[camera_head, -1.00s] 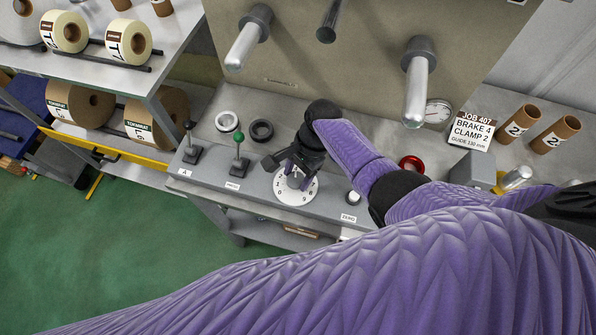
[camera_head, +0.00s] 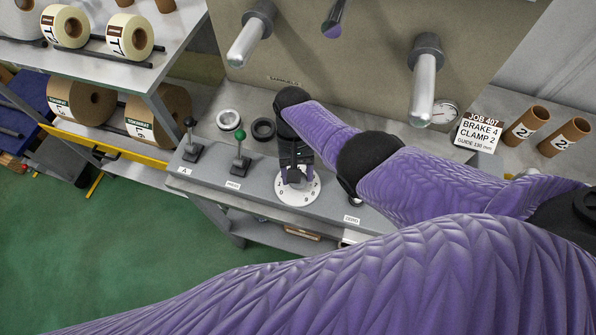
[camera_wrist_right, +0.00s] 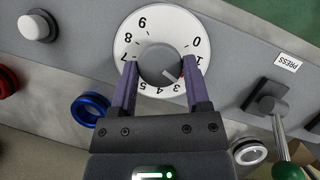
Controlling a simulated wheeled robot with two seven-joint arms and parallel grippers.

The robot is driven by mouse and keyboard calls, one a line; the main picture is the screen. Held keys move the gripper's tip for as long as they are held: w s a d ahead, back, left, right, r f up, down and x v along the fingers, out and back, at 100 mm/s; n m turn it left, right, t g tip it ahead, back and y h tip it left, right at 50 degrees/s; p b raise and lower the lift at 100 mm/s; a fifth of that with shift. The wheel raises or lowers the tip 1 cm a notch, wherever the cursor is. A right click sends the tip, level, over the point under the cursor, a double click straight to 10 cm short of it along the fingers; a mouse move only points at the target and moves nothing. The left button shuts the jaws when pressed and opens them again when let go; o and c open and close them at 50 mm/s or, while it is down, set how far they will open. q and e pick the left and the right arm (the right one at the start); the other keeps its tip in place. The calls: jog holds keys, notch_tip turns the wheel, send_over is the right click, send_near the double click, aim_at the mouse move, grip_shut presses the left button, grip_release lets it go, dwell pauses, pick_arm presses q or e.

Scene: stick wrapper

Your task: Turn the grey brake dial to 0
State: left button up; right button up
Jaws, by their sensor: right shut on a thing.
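The grey brake dial (camera_wrist_right: 160,62) is a round knob on a white ring (camera_wrist_right: 150,22) with black numbers. My right gripper (camera_wrist_right: 160,75) is shut on the knob, one finger on each side. A pale line on the knob points to the lower right in the right wrist view, away from the 0 and toward the part between 1 and 3; the right finger hides the number there. In the head view my right gripper (camera_head: 294,176) stands over the dial ring (camera_head: 298,198) and hides most of the knob. My left gripper is out of view.
A green-knobbed lever (camera_head: 238,160) and a black-knobbed lever (camera_head: 191,140) stand left of the dial. White (camera_head: 228,120) and black (camera_head: 263,129) rings lie behind. A job card (camera_head: 478,134) reads BRAKE 4, CLAMP 2. A white button (camera_wrist_right: 36,27) is also on the panel.

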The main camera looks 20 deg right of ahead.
jog(key=n+h, duration=0.1)
jog(key=n, duration=0.2)
jog(key=shift+a, duration=0.1)
jog(key=n+h, duration=0.1)
jog(key=n, duration=0.1)
jog(key=shift+n, duration=0.3)
jog(key=n, duration=0.2)
jog(key=n+t+h+p, duration=0.1)
jog(key=n, duration=0.1)
jog(key=shift+s+a+r+h, duration=0.1)
jog(key=shift+a+h, duration=0.05)
jog(key=shift+h, duration=0.15)
jog(key=shift+n+t+h, duration=0.3)
jog(key=shift+n, duration=0.8)
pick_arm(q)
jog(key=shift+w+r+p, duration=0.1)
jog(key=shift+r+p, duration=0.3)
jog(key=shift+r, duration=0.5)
pick_arm(e)
jog(key=shift+n, duration=0.5)
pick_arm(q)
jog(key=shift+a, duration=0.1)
pick_arm(e)
jog(key=shift+a+t, duration=0.1)
jog(key=shift+t, duration=0.2)
jog(key=o, duration=1)
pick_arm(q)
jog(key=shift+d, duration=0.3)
pick_arm(e)
jog(key=shift+o, duration=1.4)
